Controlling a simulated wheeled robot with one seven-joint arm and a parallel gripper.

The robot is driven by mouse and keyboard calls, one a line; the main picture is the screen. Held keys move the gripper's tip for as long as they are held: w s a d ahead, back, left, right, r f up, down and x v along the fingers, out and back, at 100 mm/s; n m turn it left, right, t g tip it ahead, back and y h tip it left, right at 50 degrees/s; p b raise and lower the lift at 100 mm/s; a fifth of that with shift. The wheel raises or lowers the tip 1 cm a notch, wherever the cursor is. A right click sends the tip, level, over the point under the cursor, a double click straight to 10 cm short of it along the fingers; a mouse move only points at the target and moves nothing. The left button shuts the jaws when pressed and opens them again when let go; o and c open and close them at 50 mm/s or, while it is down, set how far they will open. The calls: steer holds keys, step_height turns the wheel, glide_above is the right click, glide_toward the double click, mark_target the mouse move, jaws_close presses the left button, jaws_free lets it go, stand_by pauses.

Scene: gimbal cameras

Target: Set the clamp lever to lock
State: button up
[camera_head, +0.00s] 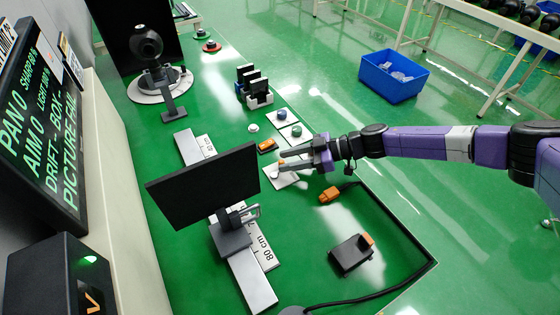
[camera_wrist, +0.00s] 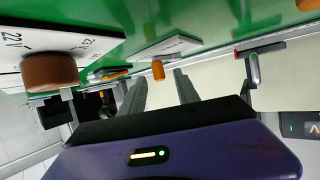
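My gripper (camera_head: 281,160) is open and empty, with its fingers pointing left above the bench. In the wrist view its two dark fingers (camera_wrist: 160,85) are apart, with a small orange knob (camera_wrist: 158,71) on a pale plate showing beyond the gap. A grey bent handle, probably the clamp lever (camera_head: 252,212), sits at the foot of the black panel's stand, apart from my gripper. What looks like the same lever (camera_wrist: 253,70) hangs at the right in the wrist view. I cannot read a lock mark on it.
The black panel (camera_head: 203,186) stands on a metal rail (camera_head: 250,282) with a ruler beside it. A pale plate (camera_head: 285,182) lies below my gripper. A black box (camera_head: 350,254) and cable lie nearer the front. A brown knob (camera_wrist: 50,70) shows at the wrist view's left.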

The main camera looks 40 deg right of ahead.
steer(key=shift+x, duration=1.25)
jaws_close()
steer(key=shift+w+f+n+g+y+b, duration=0.15)
steer(key=shift+f+n+g+y+b, duration=0.2)
steer(key=shift+b, duration=0.45)
steer(key=shift+r+n+g+y+b, duration=0.25)
steer(key=shift+n+g+y+b, duration=0.1)
steer(key=shift+n+b, duration=0.1)
steer(key=shift+a+r, duration=0.1)
steer(key=shift+r, duration=0.05)
steer(key=shift+w, duration=0.1)
jaws_free()
